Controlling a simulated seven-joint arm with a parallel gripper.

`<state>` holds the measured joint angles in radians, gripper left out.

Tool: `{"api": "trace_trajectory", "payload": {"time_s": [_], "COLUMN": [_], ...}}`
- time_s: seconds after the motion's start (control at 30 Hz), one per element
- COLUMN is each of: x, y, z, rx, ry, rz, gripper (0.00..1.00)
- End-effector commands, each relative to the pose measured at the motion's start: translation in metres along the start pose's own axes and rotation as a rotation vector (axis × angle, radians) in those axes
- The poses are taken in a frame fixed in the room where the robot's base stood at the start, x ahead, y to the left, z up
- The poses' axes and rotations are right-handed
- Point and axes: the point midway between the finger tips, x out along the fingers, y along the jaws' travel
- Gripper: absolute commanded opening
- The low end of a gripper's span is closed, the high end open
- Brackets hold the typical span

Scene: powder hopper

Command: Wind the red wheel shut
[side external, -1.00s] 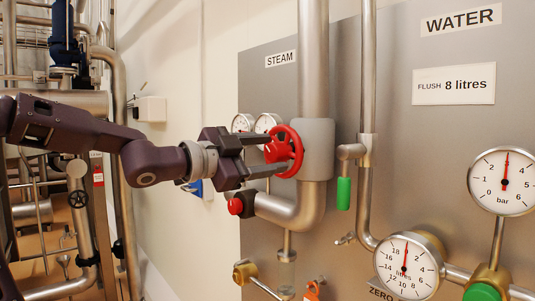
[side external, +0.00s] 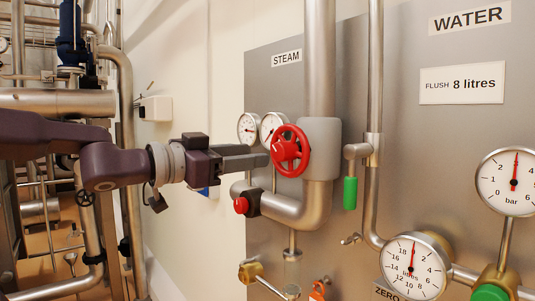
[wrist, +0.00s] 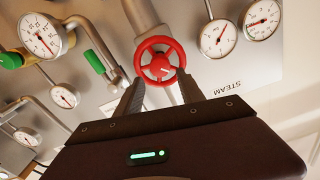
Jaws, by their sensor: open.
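The red wheel (side external: 290,151) is a spoked handwheel on the grey valve body of the steam pipe. My gripper (side external: 266,158) is at its left in the side view, with fingertips close to the rim; whether they touch it I cannot tell.
Two small gauges (side external: 249,129) sit behind the wheel. A red-capped fitting (side external: 241,205) is below my gripper. A green handle (side external: 350,193) hangs right of the wheel. The litres dial (side external: 414,266) and bar dial (side external: 514,183) are farther right.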

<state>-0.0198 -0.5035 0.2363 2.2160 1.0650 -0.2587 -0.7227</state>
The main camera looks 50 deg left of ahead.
Motion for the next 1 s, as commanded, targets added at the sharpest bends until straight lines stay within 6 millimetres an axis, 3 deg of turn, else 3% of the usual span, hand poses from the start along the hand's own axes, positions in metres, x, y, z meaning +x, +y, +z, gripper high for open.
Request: {"api": "trace_trajectory", "payload": {"time_s": [0.4,0.7,0.73,0.93,1.0], "x": [0.064,0.071,0.071,0.071,0.071], "y": [0.0,0.0,0.0,0.0,0.0], "z": [0.001,0.0,0.0,0.0,0.0], "rx": [-0.052,-0.052,-0.052,-0.051,-0.051], "ry": [-0.002,0.0,0.0,0.0,0.0], "rz": [0.0,0.0,0.0,0.0,0.0], "gripper": [0.45,0.45,0.43,0.04,0.0]}}
